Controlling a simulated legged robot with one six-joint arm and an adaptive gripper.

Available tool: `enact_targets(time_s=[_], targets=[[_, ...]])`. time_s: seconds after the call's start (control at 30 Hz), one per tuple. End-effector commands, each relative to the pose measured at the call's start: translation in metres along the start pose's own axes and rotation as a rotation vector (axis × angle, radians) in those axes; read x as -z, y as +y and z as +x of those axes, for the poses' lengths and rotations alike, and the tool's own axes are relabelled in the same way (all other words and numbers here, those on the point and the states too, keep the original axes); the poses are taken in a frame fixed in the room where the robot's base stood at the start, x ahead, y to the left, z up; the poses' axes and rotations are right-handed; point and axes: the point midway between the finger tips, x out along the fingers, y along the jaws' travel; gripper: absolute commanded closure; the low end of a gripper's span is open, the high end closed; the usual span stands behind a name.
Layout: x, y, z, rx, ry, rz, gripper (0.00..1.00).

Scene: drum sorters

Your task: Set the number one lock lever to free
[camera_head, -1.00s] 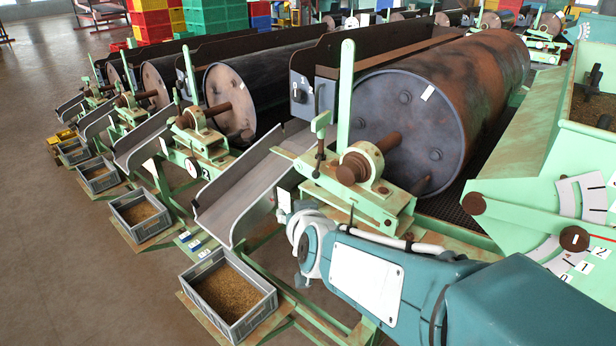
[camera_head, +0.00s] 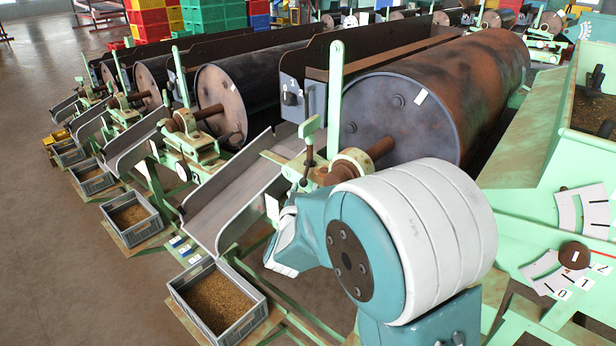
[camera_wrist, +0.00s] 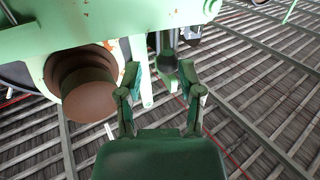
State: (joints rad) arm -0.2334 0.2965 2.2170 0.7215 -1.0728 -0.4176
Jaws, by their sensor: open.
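The nearest drum (camera_head: 440,110) lies on a green frame, beside a panel that seems marked 1. A tall pale green lever (camera_head: 335,95) stands upright at its front end. A shorter green piece with a dark rod (camera_head: 309,135) is left of it; I cannot tell for sure which is the lock lever. In the wrist view, my gripper (camera_wrist: 160,72) is open and empty, with a finger on each side. A narrow green and dark part (camera_wrist: 166,55) hangs from the green frame (camera_wrist: 50,25), around the gap between the fingertips; contact is unclear. The head view does not show my fingers.
A brown round shaft end (camera_wrist: 92,95) is close to the left finger. A grey chute (camera_head: 235,195) and a grey crate of grain (camera_head: 217,300) lie left of my arm. A green hopper with a dial (camera_head: 565,265) stands at right. Slatted flooring shows below the frame.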

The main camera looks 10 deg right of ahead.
Motion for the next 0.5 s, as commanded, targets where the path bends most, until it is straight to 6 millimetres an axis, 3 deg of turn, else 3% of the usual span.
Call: enact_targets(time_s=[0.23, 0.5], targets=[[0.0, 0.0, 0.042, -0.001, 0.0, 0.001, 0.52], [0.0, 0.002, 0.057, 0.001, -0.002, 0.002, 0.52]])
